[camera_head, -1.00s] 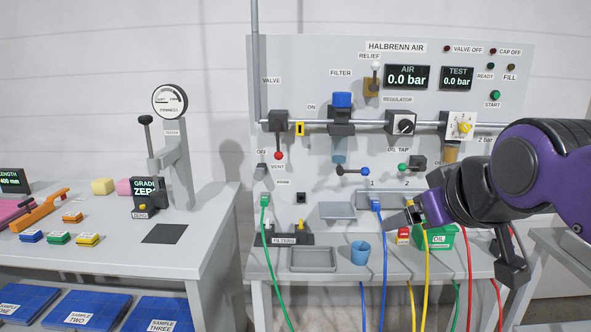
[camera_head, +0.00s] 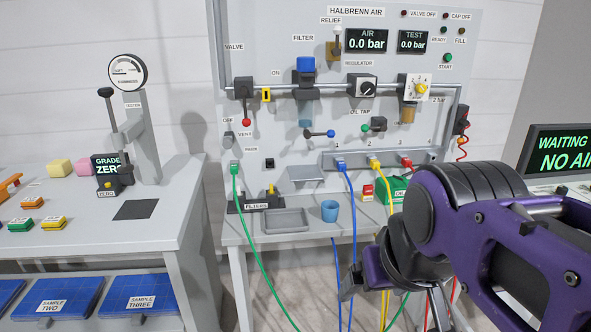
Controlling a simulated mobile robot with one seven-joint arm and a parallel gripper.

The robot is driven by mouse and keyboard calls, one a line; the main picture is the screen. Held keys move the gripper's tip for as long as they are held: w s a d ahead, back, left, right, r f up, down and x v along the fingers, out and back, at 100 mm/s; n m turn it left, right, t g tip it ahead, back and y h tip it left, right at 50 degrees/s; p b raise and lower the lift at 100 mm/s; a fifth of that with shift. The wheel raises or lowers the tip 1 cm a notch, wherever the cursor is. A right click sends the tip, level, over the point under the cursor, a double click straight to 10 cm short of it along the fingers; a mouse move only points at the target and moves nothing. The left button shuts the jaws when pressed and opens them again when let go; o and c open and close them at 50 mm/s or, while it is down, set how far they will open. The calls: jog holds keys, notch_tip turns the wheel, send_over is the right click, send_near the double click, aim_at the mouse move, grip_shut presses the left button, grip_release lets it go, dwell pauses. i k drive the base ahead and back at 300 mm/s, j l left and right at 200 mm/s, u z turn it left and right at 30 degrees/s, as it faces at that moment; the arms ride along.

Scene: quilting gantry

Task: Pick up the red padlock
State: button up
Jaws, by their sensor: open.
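A small red block-shaped thing with a pale label (camera_head: 368,192) sits on the bench under the air panel, left of the green oil box (camera_head: 395,190). It looks like the red padlock, but it is too small to make out a shackle. My gripper (camera_head: 392,308) is low at the lower right, nearer to me than the bench front. It is open, with nothing seen between its fingers, and apart from the red thing. My purple arm hides part of the bench's right side.
Green, blue, yellow and red hoses (camera_head: 351,230) hang from the panel past the bench front. A blue cup (camera_head: 329,211) and a grey tray (camera_head: 285,221) stand left of the red thing. A tester bench (camera_head: 170,235) is at left.

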aim_at(367, 190)
jog(key=i+j, duration=0.5)
jog(key=z, duration=0.8)
jog(key=l+u, duration=0.15)
jog(key=u, duration=0.15)
jog(key=l+u, duration=0.1)
jog(key=u, duration=0.25)
jog(key=i+l+z, duration=0.2)
jog(key=i, duration=0.2)
jog(key=i+l+z, duration=0.2)
jog(key=i, duration=0.2)
